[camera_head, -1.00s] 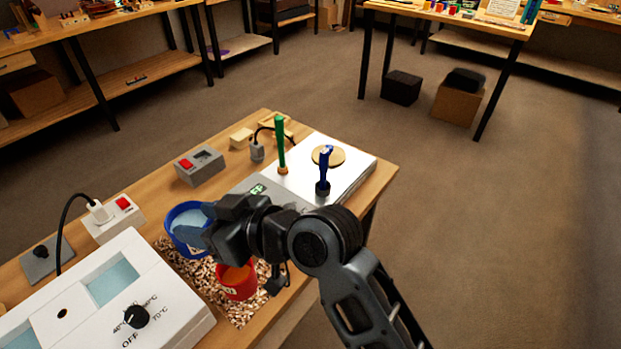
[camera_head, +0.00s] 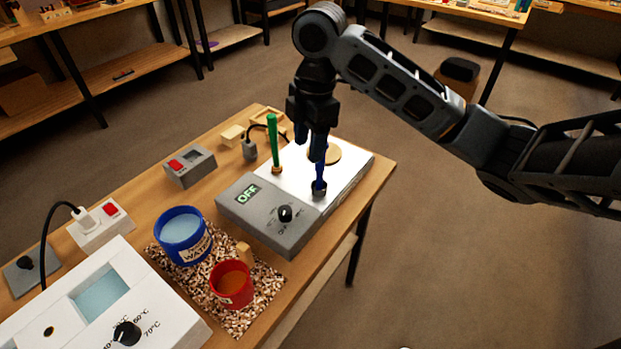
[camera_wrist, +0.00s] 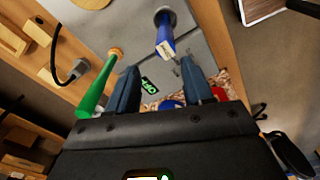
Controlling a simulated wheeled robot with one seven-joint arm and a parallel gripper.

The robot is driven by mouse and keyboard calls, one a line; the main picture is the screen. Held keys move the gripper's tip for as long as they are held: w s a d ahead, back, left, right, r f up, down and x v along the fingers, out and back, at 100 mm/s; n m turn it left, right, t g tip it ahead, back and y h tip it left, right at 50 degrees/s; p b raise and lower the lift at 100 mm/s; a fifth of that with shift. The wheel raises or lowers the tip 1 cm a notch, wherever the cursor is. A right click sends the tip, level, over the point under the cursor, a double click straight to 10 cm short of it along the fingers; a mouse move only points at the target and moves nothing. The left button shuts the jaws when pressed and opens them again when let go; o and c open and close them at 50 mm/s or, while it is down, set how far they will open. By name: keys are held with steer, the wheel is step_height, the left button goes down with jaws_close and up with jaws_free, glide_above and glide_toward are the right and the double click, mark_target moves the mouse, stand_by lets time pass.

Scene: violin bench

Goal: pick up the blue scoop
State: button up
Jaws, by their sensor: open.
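The blue scoop (camera_head: 320,175) stands upright with its dark end on the white plate of a grey device. In the wrist view its handle (camera_wrist: 165,38) points toward me and its top lies near the gap between my fingertips, closer to the right finger. My gripper (camera_head: 310,148) points down over the plate, at the top of the scoop's handle. In the wrist view the two fingers of my gripper (camera_wrist: 157,70) are apart with nothing held between them. In the head view the gripper partly hides the scoop's upper end.
A green-handled tool (camera_head: 273,140) stands upright to the left of the scoop on the same device (camera_head: 245,205). A round wooden disc (camera_head: 333,155) lies behind. A blue pot (camera_head: 182,232) and a red pot (camera_head: 232,285) stand in front on chips.

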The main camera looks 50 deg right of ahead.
mark_target(319, 185)
steer(key=shift+s+d+r+g+h, duration=0.1)
steer(key=shift+s+d+g+h, duration=0.15)
steer(key=shift+d, duration=0.35)
steer(key=shift+s+d+r+g+h, duration=0.15)
steer(key=shift+s+d, duration=0.15)
steer(key=shift+d, duration=0.3)
step_height(319, 185, down, 2)
steer(key=shift+a+f, duration=0.1)
steer(key=shift+f, duration=0.05)
steer(key=shift+s+a+f+p, duration=0.15)
steer(key=shift+f+p, duration=0.15)
steer(key=shift+f, duration=1.15)
steer(key=shift+s+a+f+p, duration=0.15)
steer(key=shift+f+p, duration=0.15)
steer(key=shift+f, duration=1.1)
steer(key=shift+w, duration=0.1)
jaws_close()
